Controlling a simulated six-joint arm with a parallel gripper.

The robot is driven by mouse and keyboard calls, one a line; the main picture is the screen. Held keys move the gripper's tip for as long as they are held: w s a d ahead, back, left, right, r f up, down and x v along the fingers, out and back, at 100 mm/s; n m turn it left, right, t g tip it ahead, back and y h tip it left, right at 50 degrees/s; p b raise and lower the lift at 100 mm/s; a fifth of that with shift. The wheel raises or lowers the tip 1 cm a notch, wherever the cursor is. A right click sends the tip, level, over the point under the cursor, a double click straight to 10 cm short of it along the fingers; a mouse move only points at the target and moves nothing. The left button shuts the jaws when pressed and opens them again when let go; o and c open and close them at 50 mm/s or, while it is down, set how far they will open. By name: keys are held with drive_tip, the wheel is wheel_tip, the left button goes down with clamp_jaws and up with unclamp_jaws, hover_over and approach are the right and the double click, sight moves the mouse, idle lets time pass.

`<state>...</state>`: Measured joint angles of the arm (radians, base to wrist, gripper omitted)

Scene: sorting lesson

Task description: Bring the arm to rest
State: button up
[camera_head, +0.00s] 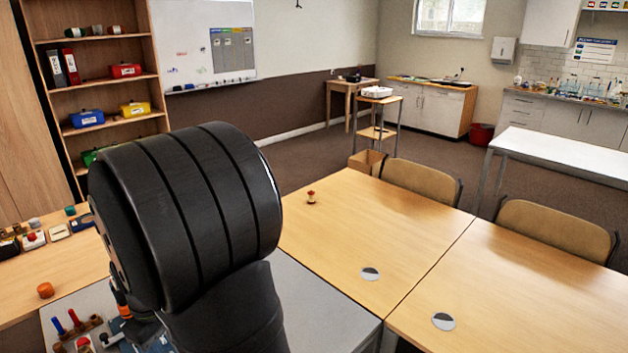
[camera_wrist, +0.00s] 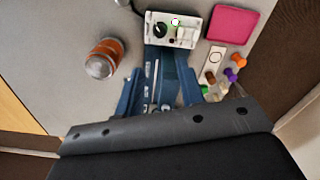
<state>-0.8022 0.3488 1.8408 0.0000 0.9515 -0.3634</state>
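The task names no object, only my arm. In the head view my large black arm link covers the left middle of the picture and hides most of what is behind it. In the wrist view my gripper (camera_wrist: 162,75) shows as a dark body with blue finger parts reaching up the picture. Their tips are close to a white box with knobs (camera_wrist: 186,14) and overlap its lower edge in the picture. I cannot tell whether they touch it or whether the fingers are apart or closed.
An orange-and-grey jar (camera_wrist: 103,58) lies left of the fingers. A pink pad (camera_wrist: 233,23) and several coloured pegs (camera_wrist: 238,60) lie right.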

drive_tip(key=shift+r, duration=1.2)
